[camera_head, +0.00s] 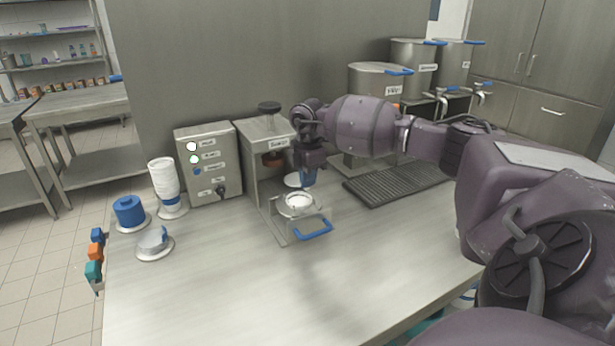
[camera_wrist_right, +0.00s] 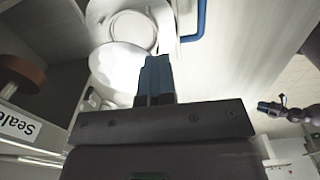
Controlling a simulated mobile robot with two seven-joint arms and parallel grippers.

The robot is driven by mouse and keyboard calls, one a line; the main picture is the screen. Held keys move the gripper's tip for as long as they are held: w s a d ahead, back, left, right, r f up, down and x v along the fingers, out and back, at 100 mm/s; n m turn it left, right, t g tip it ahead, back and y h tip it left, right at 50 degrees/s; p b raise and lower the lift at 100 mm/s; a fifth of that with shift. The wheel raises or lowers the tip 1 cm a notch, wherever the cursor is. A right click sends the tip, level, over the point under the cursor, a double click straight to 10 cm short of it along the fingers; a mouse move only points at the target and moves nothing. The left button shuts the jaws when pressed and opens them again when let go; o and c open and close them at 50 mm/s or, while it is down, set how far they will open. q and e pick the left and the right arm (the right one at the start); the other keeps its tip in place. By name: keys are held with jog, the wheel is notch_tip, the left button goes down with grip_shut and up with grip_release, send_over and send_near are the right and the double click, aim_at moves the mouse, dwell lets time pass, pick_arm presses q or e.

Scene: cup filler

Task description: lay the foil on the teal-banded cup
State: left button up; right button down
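The cup (camera_head: 299,198) stands in the sealer's pulled-out tray. Its white rim shows from above in the head view, but I cannot make out a teal band. The cup's round rim also shows at the top of the right wrist view (camera_wrist_right: 132,27). My right gripper (camera_head: 307,179) is just behind the cup. In the wrist view its blue fingers (camera_wrist_right: 155,77) are closed together at the edge of a pale foil disc (camera_wrist_right: 115,68). The foil (camera_head: 293,180) is beside the cup's opening, partly overlapping it in the wrist view. My left gripper (camera_wrist_right: 268,108) appears at the wrist view's right, its fingers unclear.
The sealer (camera_head: 262,136) stands close behind the tray, whose blue handle (camera_head: 314,230) points forward. A control box (camera_head: 209,163), a white cup stack (camera_head: 163,179), blue lids (camera_head: 129,208) and a foil stack (camera_head: 153,239) are at left. The table front is clear.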

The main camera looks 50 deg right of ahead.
aim_at(308, 209)
jog(key=shift+f+b, duration=0.85)
jog(key=shift+f, duration=2.05)
jog(key=shift+f+b, duration=0.15)
jog(key=shift+b, duration=0.15)
jog(key=shift+f, duration=0.1)
jog(key=c, duration=1.4)
grip_release()
jog(key=shift+o, duration=0.2)
